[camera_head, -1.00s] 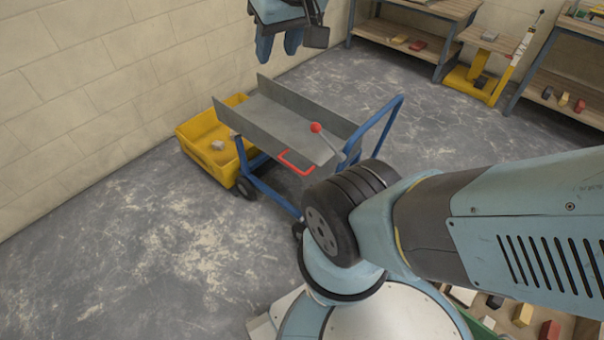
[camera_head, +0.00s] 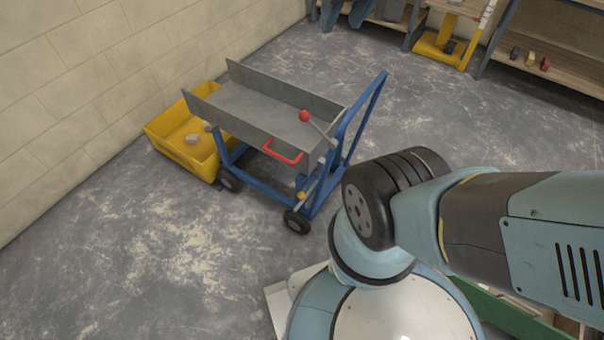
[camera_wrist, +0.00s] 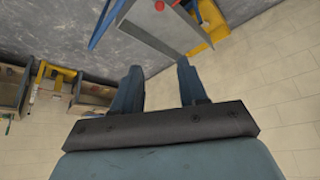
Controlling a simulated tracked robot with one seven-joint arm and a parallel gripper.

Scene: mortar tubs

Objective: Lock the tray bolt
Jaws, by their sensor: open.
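A grey tray (camera_head: 250,103) sits on a blue wheeled cart frame (camera_head: 262,188). It has a red loop handle (camera_head: 282,152) on its near side. A lever with a red ball knob (camera_head: 305,116) stands at its right end. A small yellow part (camera_head: 300,195) shows on the frame below; I cannot tell whether this is the bolt. My gripper (camera_head: 343,22) is at the top edge, beyond the cart and apart from it, partly cut off. In the wrist view my gripper (camera_wrist: 158,68) is open and empty, with the tray (camera_wrist: 160,25) and red knob (camera_wrist: 159,5) above the fingertips.
A yellow tub (camera_head: 185,155) with a grey lump stands at the cart's left, near the block wall (camera_head: 100,70). Shelves (camera_head: 550,65) and a yellow stand (camera_head: 440,48) are at the back right. The floor in front of the cart is clear.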

